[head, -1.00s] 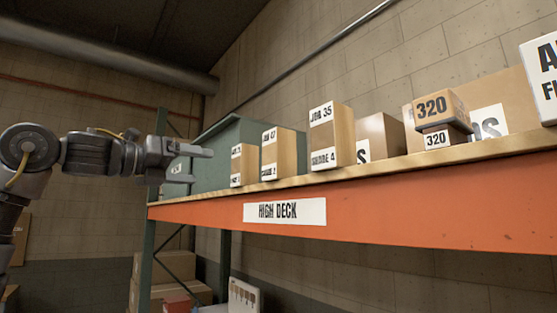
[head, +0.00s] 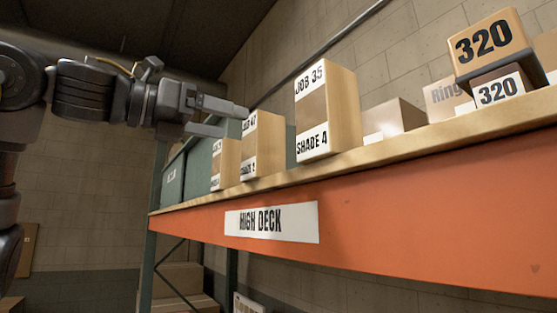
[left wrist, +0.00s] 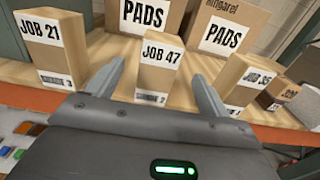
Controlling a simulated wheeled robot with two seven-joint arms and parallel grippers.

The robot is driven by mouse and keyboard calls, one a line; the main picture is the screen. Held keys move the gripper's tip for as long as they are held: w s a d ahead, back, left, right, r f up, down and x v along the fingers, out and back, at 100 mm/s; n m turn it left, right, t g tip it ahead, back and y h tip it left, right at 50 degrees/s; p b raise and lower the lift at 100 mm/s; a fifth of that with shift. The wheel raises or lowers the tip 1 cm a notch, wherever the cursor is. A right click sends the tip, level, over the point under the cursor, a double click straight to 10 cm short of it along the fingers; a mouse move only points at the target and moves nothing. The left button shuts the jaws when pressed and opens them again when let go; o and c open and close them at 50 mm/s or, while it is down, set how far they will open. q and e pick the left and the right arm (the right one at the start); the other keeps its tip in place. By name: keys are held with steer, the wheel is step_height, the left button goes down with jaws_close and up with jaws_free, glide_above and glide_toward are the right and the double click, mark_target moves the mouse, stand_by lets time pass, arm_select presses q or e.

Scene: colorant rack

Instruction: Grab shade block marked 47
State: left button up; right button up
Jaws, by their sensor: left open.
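The block marked JOB 47 (head: 262,145) is a tall tan box with white labels, standing upright on the orange-fronted shelf. In the left wrist view the JOB 47 block (left wrist: 160,68) stands in the middle, between the lines of my two fingers. My left gripper (head: 234,121) is open and empty, its fingers pointing right along the front of the block's upper part. In the left wrist view the gripper (left wrist: 157,74) has one finger at each side of the block. I cannot tell whether the fingertips reach past its front face. My right gripper is not in view.
A JOB 21 block (left wrist: 53,45) stands left of it and a JOB 35 block (head: 325,110) right. Boxes labelled PADS (left wrist: 145,14) stand behind. Stacked 320 boxes (head: 490,45) are farther right. The shelf's front edge bears a HIGH DECK sign (head: 270,222).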

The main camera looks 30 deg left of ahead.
mark_target(250, 127)
arm_select(q)
steer(key=shift+w+d, duration=0.1)
steer(key=shift+w, duration=0.05)
steer(key=shift+d+r, duration=0.1)
steer(key=shift+w+d+r+p, duration=0.25)
steer(key=shift+w+d+p, duration=0.4)
steer(key=shift+d+p, duration=0.1)
steer(key=x, duration=0.2)
steer(key=shift+w+f, duration=0.15)
steer(key=shift+w, duration=0.2)
steer(key=shift+w+d+f, duration=0.15)
steer(key=shift+w, duration=0.3)
steer(key=shift+p, duration=0.45)
steer(key=p+x, duration=0.2)
steer(key=x, duration=0.2)
steer(key=shift+w+p, duration=0.15)
steer(key=shift+p, duration=0.25)
steer(key=shift+w+d+f, duration=0.1)
steer(key=shift+w+f, duration=0.1)
steer(key=shift+w, duration=0.15)
steer(key=shift+s, duration=0.25)
steer(key=shift+c, duration=0.8)
steer(key=shift+s, duration=0.1)
steer(key=shift+c, duration=1.1)
steer(key=c, duration=0.8)
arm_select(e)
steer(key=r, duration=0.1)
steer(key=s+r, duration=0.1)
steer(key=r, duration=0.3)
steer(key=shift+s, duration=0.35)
